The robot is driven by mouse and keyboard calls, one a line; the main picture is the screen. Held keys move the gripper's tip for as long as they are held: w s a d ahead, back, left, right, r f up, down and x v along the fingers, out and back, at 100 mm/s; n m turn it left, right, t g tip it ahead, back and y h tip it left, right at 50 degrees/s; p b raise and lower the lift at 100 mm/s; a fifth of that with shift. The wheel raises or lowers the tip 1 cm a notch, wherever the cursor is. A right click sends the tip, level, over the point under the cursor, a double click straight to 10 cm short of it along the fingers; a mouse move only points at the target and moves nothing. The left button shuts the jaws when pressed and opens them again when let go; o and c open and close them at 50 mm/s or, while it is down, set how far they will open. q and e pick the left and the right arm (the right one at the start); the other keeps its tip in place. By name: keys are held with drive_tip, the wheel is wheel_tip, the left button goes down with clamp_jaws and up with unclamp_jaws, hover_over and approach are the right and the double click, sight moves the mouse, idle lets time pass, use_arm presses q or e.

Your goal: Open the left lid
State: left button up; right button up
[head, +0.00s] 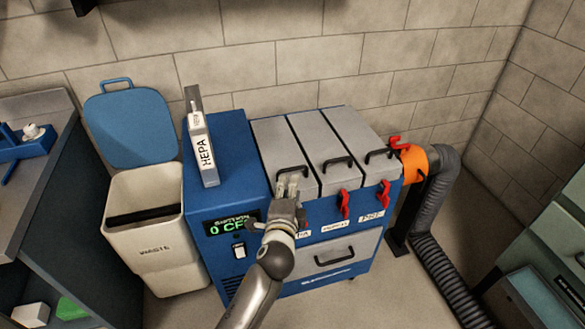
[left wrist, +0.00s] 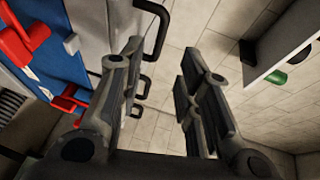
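The left lid (head: 278,142) is a grey panel on top of the blue machine (head: 232,150) and lies shut in the head view. Its black handle (head: 291,171) is at its front end. My left gripper (head: 287,190) is at the lid's front edge, just in front of the handle. In the left wrist view its two fingers (left wrist: 163,70) stand apart. Black handles (left wrist: 162,32) show between and beyond them; I cannot tell whether a finger touches one. The left lid's latch is not visible behind my gripper. My right gripper is not in view.
The middle lid (head: 323,140) and right lid (head: 352,130) are shut, with red latches (head: 344,205) below. A HEPA box (head: 203,150) stands on the machine's left part. A waste bin (head: 150,225) is at left; an orange collar (head: 413,163) and black hose (head: 432,215) are at right.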

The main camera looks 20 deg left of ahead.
sight(293, 168)
use_arm(q)
drive_tip(key=x, duration=1)
clamp_jaws()
drive_tip(key=shift+f, duration=0.1)
